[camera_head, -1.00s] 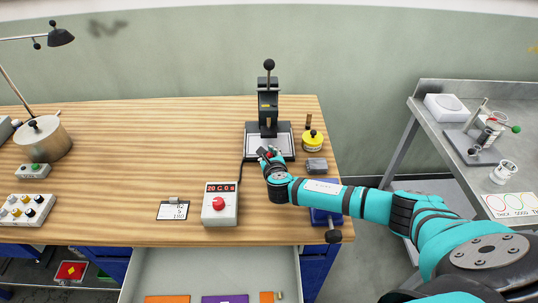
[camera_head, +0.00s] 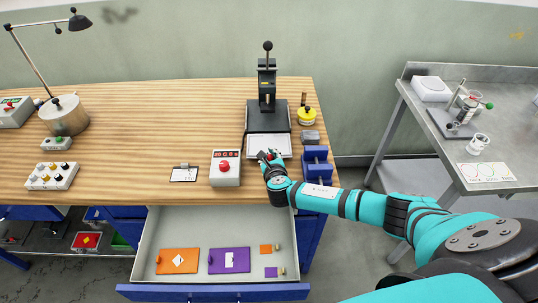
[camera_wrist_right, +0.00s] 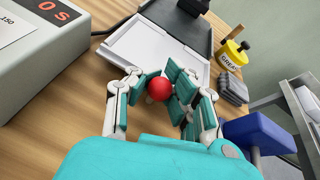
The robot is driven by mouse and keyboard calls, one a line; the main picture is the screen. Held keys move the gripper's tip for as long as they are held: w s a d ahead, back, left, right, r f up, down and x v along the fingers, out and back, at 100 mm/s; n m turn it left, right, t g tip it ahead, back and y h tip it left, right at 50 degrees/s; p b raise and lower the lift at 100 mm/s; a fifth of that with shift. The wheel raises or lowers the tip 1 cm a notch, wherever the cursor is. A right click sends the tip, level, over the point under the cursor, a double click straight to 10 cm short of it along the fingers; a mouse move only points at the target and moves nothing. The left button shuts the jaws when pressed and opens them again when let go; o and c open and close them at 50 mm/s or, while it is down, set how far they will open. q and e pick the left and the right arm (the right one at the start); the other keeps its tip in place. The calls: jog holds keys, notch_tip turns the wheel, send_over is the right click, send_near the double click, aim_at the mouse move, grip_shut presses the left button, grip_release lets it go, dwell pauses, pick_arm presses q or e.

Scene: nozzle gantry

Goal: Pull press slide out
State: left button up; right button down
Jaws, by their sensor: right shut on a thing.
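The press (camera_head: 267,86) stands at the back right of the wooden bench, on a dark base. Its slide (camera_head: 269,147), a pale flat plate, sticks out from the front of the base. In the right wrist view the slide (camera_wrist_right: 143,51) lies flat, with a red ball knob (camera_wrist_right: 158,89) at its near end. My right gripper (camera_head: 268,157) is at that near end; in the wrist view its fingers (camera_wrist_right: 161,91) are closed around the red knob. The fingers hide how the knob joins the slide. My left gripper is not in view.
A control box (camera_head: 226,177) stands left of my right gripper. A yellow grease pot (camera_head: 307,117), a grey block (camera_head: 309,137) and a blue item (camera_head: 317,164) are to the right. An open drawer (camera_head: 143,243) extends below the bench front.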

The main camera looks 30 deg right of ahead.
jog(key=shift+w+r, duration=0.2)
jog(key=shift+r, duration=0.2)
jog(key=c, duration=1.6)
grip_release()
jog(key=shift+s, duration=0.1)
jog(key=o, duration=0.5)
jog(key=shift+s, duration=0.2)
jog(key=shift+c, duration=0.2)
jog(key=shift+f, duration=0.2)
jog(key=shift+s+a, duration=0.1)
jog(key=shift+s, duration=0.05)
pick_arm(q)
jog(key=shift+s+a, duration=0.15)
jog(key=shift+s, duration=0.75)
pick_arm(e)
jog(key=v, duration=1.1)
jog(key=shift+s+r, duration=0.2)
jog(key=shift+s, duration=0.1)
